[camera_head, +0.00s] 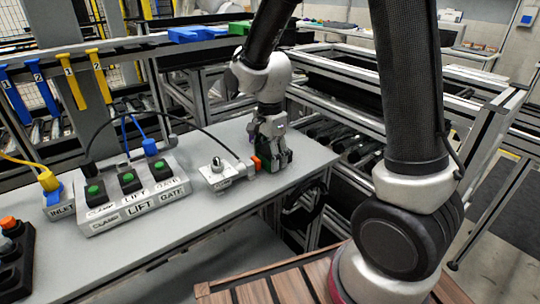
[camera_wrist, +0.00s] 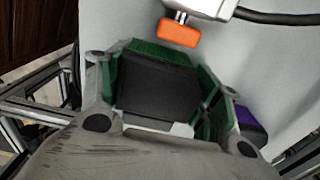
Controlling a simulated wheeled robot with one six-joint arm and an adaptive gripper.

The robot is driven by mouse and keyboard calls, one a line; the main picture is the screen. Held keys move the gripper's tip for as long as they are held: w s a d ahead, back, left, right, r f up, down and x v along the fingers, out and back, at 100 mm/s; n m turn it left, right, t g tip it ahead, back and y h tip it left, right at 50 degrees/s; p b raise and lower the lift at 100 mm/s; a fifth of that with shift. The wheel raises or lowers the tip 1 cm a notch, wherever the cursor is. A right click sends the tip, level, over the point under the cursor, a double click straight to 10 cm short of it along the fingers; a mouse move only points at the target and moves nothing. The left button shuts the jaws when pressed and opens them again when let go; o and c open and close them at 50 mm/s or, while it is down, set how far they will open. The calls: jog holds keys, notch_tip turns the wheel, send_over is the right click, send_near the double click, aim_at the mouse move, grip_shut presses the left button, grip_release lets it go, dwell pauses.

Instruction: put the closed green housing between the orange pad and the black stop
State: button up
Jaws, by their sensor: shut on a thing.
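The green housing (camera_wrist: 160,50) sits between the fingers of my gripper (camera_wrist: 160,88) in the wrist view, with a dark panel facing the camera. My gripper is shut on it, one finger on each side. In the head view my gripper (camera_head: 273,150) is low over the grey table's far end and mostly hides the housing. The orange pad (camera_wrist: 178,33) is just beyond the housing's green edge, with a gap showing. The orange pad also shows in the head view (camera_head: 256,163), left of my gripper. I cannot clearly make out the black stop.
A light fixture (camera_head: 220,173) with a knob stands left of the orange pad. A control box (camera_head: 135,197) with green buttons is further left on the table (camera_head: 200,240). A dark purple block (camera_wrist: 248,124) is beside the right finger. Cables arch over the table.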

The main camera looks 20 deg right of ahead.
jog(key=o, duration=1.2)
jog(key=shift+f, duration=0.1)
notch_tip(320, 180, up, 12)
jog(key=shift+s+d+r+n+t, duration=0.7)
jog(key=shift+s+d+r+n, duration=0.45)
jog(key=shift+s+d+n, duration=1.65)
jog(key=shift+s+d+r+n+t, duration=0.7)
jog(key=shift+s+d+r+n, duration=0.5)
jog(key=shift+s+d+n, duration=1.65)
jog(key=shift+s+d+r+n+t, duration=0.7)
jog(key=shift+s+d+r+n, duration=0.75)
jog(key=shift+s, duration=2.4)
jog(key=shift+d+f, duration=0.3)
jog(key=shift+d, duration=0.05)
